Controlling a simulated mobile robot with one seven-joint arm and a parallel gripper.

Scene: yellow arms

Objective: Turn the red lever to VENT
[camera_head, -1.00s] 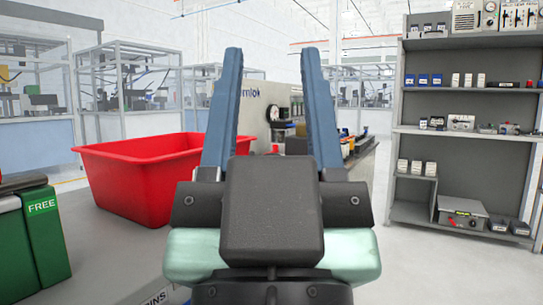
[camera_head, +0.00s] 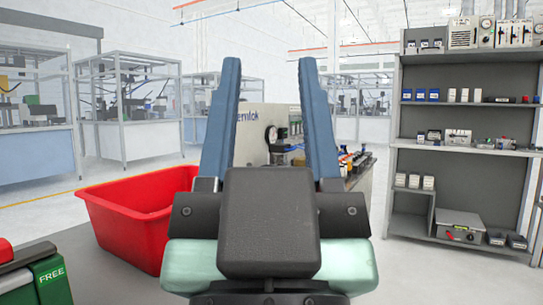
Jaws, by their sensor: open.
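My gripper (camera_head: 270,62) is in the middle of the camera_head view, with its two blue fingers spread wide apart and nothing between them. Behind the fingers stands a pale panel (camera_head: 249,118) with partly hidden lettering, and a round gauge (camera_head: 271,134) with dark fittings beside it. I cannot make out a red lever or a VENT mark on it; my right finger covers part of that area. The gripper is in front of the panel, apart from it.
A red bin (camera_head: 125,225) stands on a grey surface at left, near a green box marked FREE (camera_head: 45,282). Several bottles (camera_head: 352,160) stand right of the panel. A grey shelf unit (camera_head: 392,175) stands at right. Open floor lies between bench and shelves.

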